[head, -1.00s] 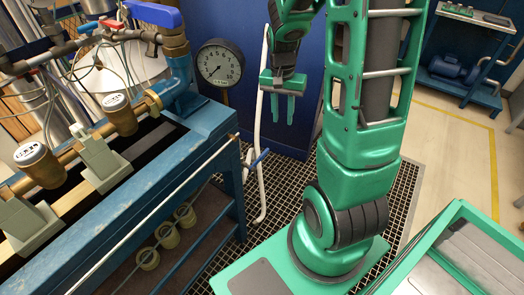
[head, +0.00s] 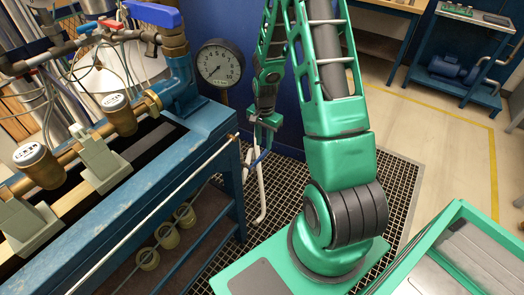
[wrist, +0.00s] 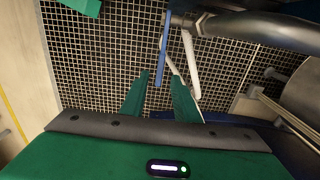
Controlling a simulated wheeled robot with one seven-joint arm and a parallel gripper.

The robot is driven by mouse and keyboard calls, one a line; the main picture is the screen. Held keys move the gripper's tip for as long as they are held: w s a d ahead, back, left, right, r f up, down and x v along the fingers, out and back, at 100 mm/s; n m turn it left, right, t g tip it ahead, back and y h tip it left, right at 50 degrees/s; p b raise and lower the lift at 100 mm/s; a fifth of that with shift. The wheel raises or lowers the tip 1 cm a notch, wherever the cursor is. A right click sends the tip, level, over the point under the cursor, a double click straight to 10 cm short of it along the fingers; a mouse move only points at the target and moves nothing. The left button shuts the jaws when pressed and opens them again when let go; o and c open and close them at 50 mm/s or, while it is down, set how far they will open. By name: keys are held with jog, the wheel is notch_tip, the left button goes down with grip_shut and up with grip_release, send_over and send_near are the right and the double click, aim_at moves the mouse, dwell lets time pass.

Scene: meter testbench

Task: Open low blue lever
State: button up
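The low blue lever (wrist: 163,50) shows in the wrist view as a narrow blue bar joined to a pipe fitting at the top. Its free end appears between the tips of my gripper's two green fingers (wrist: 160,74). The fingers are apart, with gaps visible on both sides of the lever, so my gripper is open and not holding it. In the head view, my gripper (head: 263,133) is beside the bench's right end, just above the lever (head: 258,160), which is partly hidden. I cannot tell the exact depth between fingers and lever.
A white hose or pipe (wrist: 190,65) runs close to the right finger in the wrist view. The blue bench (head: 205,128) with brass meters stands at the left. A pressure gauge (head: 220,63) and another large blue lever (head: 152,14) are above. Grating covers the floor.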

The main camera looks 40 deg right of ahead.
aim_at(264, 152)
jog(key=shift+f, duration=2.45)
jog(key=shift+c, duration=0.3)
